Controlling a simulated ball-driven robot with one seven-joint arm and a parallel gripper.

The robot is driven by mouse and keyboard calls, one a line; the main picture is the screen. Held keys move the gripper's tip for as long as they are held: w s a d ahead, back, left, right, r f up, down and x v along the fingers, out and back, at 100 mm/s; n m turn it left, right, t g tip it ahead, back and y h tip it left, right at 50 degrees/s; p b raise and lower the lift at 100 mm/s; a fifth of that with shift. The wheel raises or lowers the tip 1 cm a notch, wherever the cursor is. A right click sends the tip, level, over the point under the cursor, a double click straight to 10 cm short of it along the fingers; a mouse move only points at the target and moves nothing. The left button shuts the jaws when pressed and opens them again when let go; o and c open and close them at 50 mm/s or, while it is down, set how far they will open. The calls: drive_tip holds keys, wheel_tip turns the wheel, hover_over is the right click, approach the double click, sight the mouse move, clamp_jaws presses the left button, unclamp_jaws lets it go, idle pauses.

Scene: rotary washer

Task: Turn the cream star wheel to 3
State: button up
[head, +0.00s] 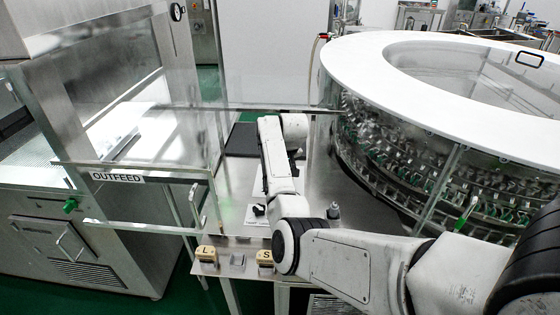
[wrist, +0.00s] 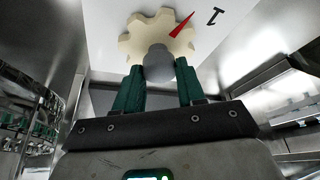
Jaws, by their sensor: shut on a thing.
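The cream star wheel (wrist: 134,42) shows at the top of the wrist view, with rounded lobes and a grey round hub (wrist: 158,64) at its near side. A red pointer (wrist: 181,25) at the wheel's upper right points toward a black mark that looks like a 1 (wrist: 215,16) on a white panel. My gripper (wrist: 160,68) has two green fingers, one on each side of the hub, shut on the wheel. Exactly where the fingertips touch is partly hidden. In the head view, my arm hides the wheel and fingers.
A large round washer (head: 400,150) with a white rim stands at the right. A clear guard with an OUTFEED sign (head: 117,177) is at the left. Cream blocks marked L (head: 206,253) and S (head: 264,257) sit at the near edge of the metal table (head: 355,215).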

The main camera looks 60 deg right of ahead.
drive_tip(key=n, duration=0.1)
drive_tip(key=n+p, duration=0.1)
drive_tip(key=n, duration=0.1)
drive_tip(key=shift+s+d+r+t+y, duration=0.1)
drive_tip(key=shift+d+r+t+y, duration=0.05)
drive_tip(key=shift+t+y, duration=0.2)
drive_tip(key=n+y, duration=0.1)
drive_tip(key=n, duration=0.2)
drive_tip(key=shift+d+n+y, duration=0.1)
drive_tip(key=shift+n+y, duration=0.15)
drive_tip(key=shift+n, duration=0.05)
drive_tip(key=n+y+b, duration=0.1)
drive_tip(key=n, duration=0.2)
drive_tip(key=shift+b, duration=0.3)
drive_tip(key=shift+d+n+y+b, duration=0.1)
drive_tip(key=shift+n+y+b, duration=0.4)
drive_tip(key=shift+n, duration=0.8)
drive_tip(key=o, duration=1)
drive_tip(key=shift+o, duration=0.2)
